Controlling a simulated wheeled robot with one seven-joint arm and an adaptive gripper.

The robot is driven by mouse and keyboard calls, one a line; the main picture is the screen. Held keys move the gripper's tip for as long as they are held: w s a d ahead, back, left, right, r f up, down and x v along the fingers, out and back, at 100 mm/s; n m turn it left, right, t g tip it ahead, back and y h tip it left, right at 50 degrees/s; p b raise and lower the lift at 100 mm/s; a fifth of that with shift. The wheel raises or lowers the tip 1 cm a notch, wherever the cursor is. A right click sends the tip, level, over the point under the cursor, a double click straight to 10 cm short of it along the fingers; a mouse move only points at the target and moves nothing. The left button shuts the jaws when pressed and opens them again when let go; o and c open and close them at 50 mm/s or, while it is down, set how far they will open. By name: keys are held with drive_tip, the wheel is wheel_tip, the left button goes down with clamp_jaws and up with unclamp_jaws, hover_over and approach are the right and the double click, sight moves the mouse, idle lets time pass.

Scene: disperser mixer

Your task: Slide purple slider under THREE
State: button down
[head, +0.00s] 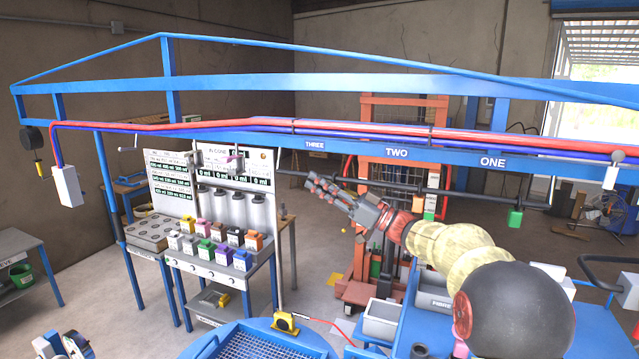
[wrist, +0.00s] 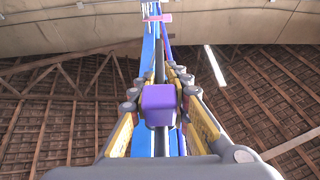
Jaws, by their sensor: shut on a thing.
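The purple slider (wrist: 158,104) shows in the wrist view as a block on the dark rail (wrist: 160,62), between the fingers of my gripper (wrist: 157,88). My gripper is shut on it. In the head view my gripper (head: 318,184) is at the rail (head: 385,187), just below the THREE label (head: 315,144) on the blue beam. The slider cannot be made out there behind the fingers. The TWO label (head: 397,153) and ONE label (head: 492,162) are further right on the beam.
A green block (head: 515,217) hangs on the rail below ONE. A bench with coloured containers (head: 215,245) stands below left. An orange frame (head: 372,125) stands behind.

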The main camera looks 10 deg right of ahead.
drive_tip(key=shift+a+f+b, duration=0.1)
drive_tip(key=shift+b, duration=0.25)
drive_tip(key=w+a+b, duration=0.1)
drive_tip(key=a+b, duration=0.1)
drive_tip(key=b, duration=0.3)
drive_tip(key=w+a+b, duration=0.2)
drive_tip(key=b, duration=0.4)
drive_tip(key=shift+w+a, duration=0.15)
drive_tip(key=shift+a, duration=0.2)
drive_tip(key=c, duration=1.6)
unclamp_jaws()
drive_tip(key=shift+a, duration=0.1)
